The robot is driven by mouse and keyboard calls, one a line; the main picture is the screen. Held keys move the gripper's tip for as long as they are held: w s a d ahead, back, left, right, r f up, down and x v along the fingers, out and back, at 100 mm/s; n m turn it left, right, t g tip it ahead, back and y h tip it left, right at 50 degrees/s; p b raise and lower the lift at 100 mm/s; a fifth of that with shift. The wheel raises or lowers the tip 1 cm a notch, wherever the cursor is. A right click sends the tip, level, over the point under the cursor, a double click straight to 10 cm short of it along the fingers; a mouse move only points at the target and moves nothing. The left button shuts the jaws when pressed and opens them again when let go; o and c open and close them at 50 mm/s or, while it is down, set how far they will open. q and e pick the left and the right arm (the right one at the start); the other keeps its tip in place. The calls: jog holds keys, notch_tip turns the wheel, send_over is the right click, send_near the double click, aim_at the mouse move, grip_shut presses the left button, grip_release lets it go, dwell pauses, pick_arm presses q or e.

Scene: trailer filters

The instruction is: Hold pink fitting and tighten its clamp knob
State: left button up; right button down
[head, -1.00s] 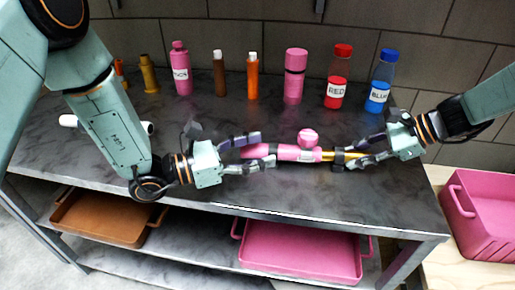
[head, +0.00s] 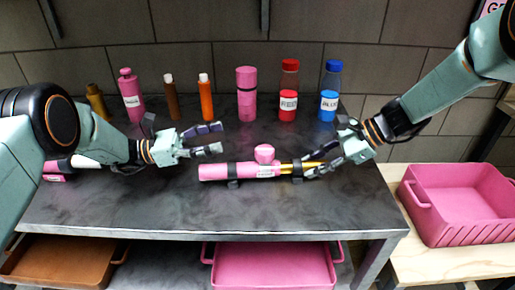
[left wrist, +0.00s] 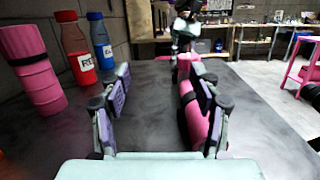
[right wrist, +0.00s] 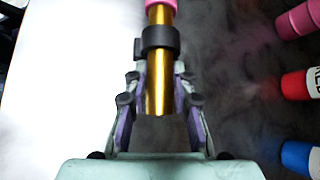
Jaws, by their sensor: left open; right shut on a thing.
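The pink fitting (head: 215,172) lies level across the black supports on the dark table, with a pale label on its side. Its pink clamp knob (head: 264,154) stands on top. A gold tube (head: 298,167) extends from its right end; in the right wrist view the tube (right wrist: 158,92) lies between my fingers. My right gripper (head: 318,166) is shut on the gold tube. My left gripper (head: 221,138) is open and empty, behind and above the fitting's left part, left of the knob. The left wrist view shows the fitting (left wrist: 189,112) partly hidden by the right-hand finger.
Several bottles stand along the back, including a pink cylinder (head: 246,92), a red bottle (head: 289,90) and a blue bottle (head: 330,90). A pink bin (head: 455,235) stands right of the table. The table front (head: 130,205) is clear.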

aim_at(257, 148)
pick_arm(q)
jog(key=m+g, duration=0.2)
jog(key=g, duration=0.1)
jog(key=shift+w+a+f, duration=0.1)
jog(key=shift+a, duration=0.1)
jog(key=shift+s+a+f+m+g+y, duration=0.1)
jog(key=shift+s+m+g+y, duration=0.2)
jog(key=shift+g+y, duration=0.45)
jog(key=shift+s+a+f+m+g+y, duration=0.1)
jog(key=shift+m+g+y, duration=0.35)
jog(key=shift+g, duration=0.5)
jog(key=shift+d, duration=0.1)
jog(key=x, duration=1.1)
jog(key=shift+s+d, duration=0.1)
jog(key=shift+d, duration=0.25)
jog(key=c, duration=1.2)
